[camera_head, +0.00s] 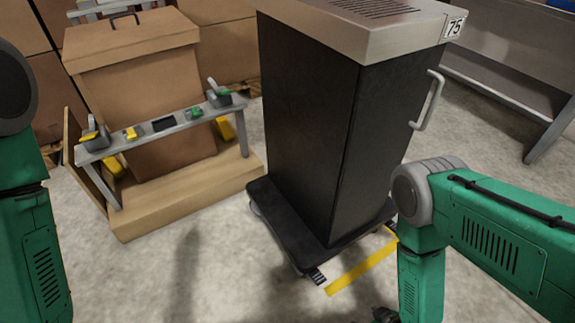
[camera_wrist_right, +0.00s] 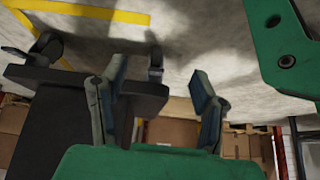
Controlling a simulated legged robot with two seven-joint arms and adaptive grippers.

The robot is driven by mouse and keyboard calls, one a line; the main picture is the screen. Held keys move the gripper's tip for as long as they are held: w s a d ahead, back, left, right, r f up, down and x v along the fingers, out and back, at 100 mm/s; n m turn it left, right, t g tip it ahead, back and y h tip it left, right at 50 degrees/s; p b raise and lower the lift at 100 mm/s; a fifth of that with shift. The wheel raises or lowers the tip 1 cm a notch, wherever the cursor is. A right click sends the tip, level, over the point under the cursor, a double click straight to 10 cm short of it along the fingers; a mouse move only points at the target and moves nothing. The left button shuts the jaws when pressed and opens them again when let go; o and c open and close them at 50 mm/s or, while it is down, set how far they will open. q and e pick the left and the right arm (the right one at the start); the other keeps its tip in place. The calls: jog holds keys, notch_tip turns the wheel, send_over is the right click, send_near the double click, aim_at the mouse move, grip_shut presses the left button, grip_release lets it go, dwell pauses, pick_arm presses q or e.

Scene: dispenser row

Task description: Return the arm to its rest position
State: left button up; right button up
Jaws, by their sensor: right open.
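My right arm (camera_head: 480,225) comes in from the right in the head view, bent at a grey joint with its green forearm hanging down. A dark piece of my right gripper (camera_head: 385,315) shows at the bottom edge. In the right wrist view my right gripper (camera_wrist_right: 160,75) has its two fingers spread apart with nothing between them. My left arm (camera_head: 30,220) hangs at the left edge of the head view, and its gripper is out of the picture.
A black wheeled cabinet (camera_head: 305,120) marked 75 stands left of my right arm. Its wheeled base (camera_wrist_right: 85,85) shows near the gripper. A bench (camera_head: 500,75) is at right. Bare floor lies in front.

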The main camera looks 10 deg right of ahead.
jog(key=s+r+m+g+p, duration=0.1)
jog(key=r+p, duration=0.3)
jog(key=r, duration=0.7)
jog(key=s+d+r+m+g+h+p, duration=0.1)
jog(key=s+r+g+p, duration=0.1)
jog(key=r, duration=0.9)
jog(key=s+d+r+m+g+h+p, duration=0.1)
jog(key=s+r+p, duration=0.3)
jog(key=r, duration=0.7)
jog(key=g+p, duration=0.1)
jog(key=p, duration=0.1)
jog(key=shift+p, duration=0.4)
